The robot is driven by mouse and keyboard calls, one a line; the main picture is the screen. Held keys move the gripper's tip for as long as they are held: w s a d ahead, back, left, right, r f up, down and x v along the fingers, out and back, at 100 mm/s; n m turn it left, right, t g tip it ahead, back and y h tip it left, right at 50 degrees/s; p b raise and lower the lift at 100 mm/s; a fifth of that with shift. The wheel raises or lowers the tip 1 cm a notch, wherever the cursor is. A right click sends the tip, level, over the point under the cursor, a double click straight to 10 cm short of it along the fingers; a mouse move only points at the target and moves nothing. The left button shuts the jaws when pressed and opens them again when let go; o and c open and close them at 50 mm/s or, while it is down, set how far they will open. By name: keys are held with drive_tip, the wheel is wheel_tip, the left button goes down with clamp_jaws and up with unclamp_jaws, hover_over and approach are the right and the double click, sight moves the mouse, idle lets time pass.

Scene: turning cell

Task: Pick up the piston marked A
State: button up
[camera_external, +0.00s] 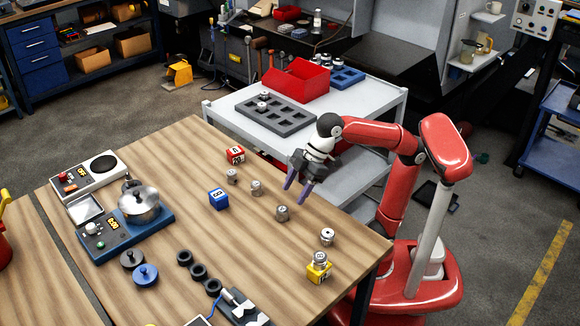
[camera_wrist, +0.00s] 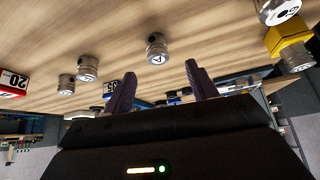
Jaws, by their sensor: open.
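The piston marked A (camera_wrist: 157,48) is a small grey metal cylinder standing on the wooden table. Its letter shows in the wrist view, between and beyond my fingertips. By its place in the row, it appears to be the middle piston (camera_external: 282,212) in the external view, where the letter is too small to read. My gripper (camera_external: 297,186) is open and empty, with two purple fingers (camera_wrist: 160,70). It is above the table near the piston and apart from it.
Two similar pistons (camera_external: 231,176) (camera_external: 256,187) stand near a red block (camera_external: 235,155) and a blue block (camera_external: 219,199). Another piston (camera_external: 327,236) stands near a yellow block (camera_external: 317,273) with a piston on top. A white cart (camera_external: 222,108) is behind.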

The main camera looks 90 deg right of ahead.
sight(283, 209)
drive_tip(key=x, duration=0.8)
drive_tip(key=shift+w+d, duration=0.1)
drive_tip(key=shift+w, duration=0.1)
drive_tip(key=shift+r, duration=0.1)
drive_tip(key=c, duration=1.1)
drive_tip(key=shift+r, duration=0.1)
